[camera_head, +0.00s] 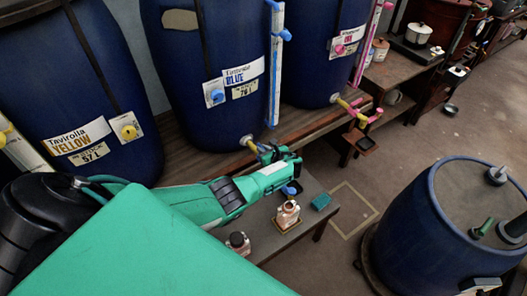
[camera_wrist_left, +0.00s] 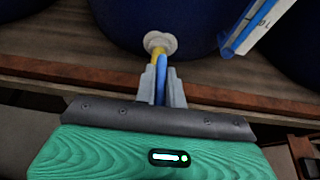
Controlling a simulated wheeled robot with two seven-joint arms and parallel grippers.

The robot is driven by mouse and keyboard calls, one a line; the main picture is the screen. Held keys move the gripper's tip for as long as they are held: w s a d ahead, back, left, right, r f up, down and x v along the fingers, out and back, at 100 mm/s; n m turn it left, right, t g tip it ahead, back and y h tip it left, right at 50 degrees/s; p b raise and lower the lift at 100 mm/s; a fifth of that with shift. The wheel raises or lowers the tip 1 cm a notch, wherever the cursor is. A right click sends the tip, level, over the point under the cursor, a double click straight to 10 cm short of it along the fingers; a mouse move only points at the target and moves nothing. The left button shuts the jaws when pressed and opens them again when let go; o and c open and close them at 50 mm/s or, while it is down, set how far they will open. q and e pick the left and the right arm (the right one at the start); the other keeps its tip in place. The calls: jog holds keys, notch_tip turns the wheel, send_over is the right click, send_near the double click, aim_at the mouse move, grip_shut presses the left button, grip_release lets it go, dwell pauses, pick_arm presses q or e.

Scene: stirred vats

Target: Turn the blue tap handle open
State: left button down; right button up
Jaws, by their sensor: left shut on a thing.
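My left gripper (camera_head: 278,153) reaches in from the left to the tap at the foot of the middle vat (camera_head: 205,75), labelled BLUE. In the left wrist view its two grey fingers (camera_wrist_left: 161,90) are shut on the blue tap handle (camera_wrist_left: 161,72). The handle stands in line with the yellow tap pipe (camera_wrist_left: 157,50), which comes out of a pale round flange (camera_wrist_left: 160,41) on the vat. In the head view the gripper mostly hides the handle, and the yellow pipe (camera_head: 251,145) shows just left of it. My right gripper is not in view.
A low table (camera_head: 315,205) below holds a small copper-coloured jar (camera_head: 287,215), another jar (camera_head: 238,243) and a teal sponge (camera_head: 320,201). A vat labelled YELLOW (camera_head: 75,95) stands left, and one with a pink tap (camera_head: 361,117) right. A blue barrel (camera_head: 415,225) stands front right.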

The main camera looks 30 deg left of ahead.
pick_arm(q)
jog(key=shift+w+a+r, duration=0.1)
jog(key=shift+w+r, duration=0.05)
jog(key=shift+r, duration=0.1)
jog(key=c, duration=1.5)
grip_release()
jog(key=shift+f, duration=0.15)
jog(key=shift+s+d, duration=0.2)
jog(key=shift+d, duration=0.25)
jog(key=v, duration=1.3)
jog(key=shift+p, duration=0.3)
